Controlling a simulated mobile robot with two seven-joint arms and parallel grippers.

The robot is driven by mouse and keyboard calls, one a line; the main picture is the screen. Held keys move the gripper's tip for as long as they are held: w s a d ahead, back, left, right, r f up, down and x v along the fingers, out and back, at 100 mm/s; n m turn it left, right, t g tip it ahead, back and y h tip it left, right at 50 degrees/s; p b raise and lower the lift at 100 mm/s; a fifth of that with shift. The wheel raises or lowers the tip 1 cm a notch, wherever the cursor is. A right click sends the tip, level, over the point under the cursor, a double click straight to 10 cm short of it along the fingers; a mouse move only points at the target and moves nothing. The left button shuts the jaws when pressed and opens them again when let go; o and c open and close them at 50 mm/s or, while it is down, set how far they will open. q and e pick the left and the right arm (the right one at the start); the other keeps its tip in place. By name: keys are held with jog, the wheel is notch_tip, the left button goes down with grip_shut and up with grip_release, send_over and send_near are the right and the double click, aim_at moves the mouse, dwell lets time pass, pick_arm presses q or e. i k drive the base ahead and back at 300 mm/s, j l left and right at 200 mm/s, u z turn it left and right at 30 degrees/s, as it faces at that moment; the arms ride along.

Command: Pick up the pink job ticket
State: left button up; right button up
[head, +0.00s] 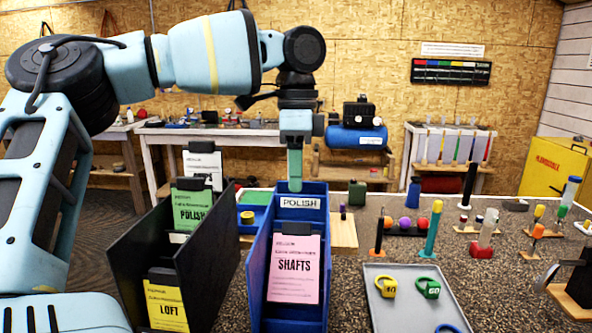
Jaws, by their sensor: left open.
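The pink job ticket (293,283), printed SHAFTS, stands facing me at the front part of a blue holder (257,270). The holder has a white POLISH label (300,203) at its back. My left gripper (295,186) points down by the holder's far end, behind and above the pink ticket and apart from it. It is open, and no ticket shows in it; its finger gap is hard to see from this side. My right gripper is out of view.
A dark holder (140,255) left of the blue one carries a green POLISH ticket (192,212) and a yellow LOFT ticket (166,310). A white ticket (203,160) stands behind. A grey tray (412,322) with rings and several upright grips lie to the right.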

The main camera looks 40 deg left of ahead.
aim_at(294, 279)
jog(key=k, duration=1.5)
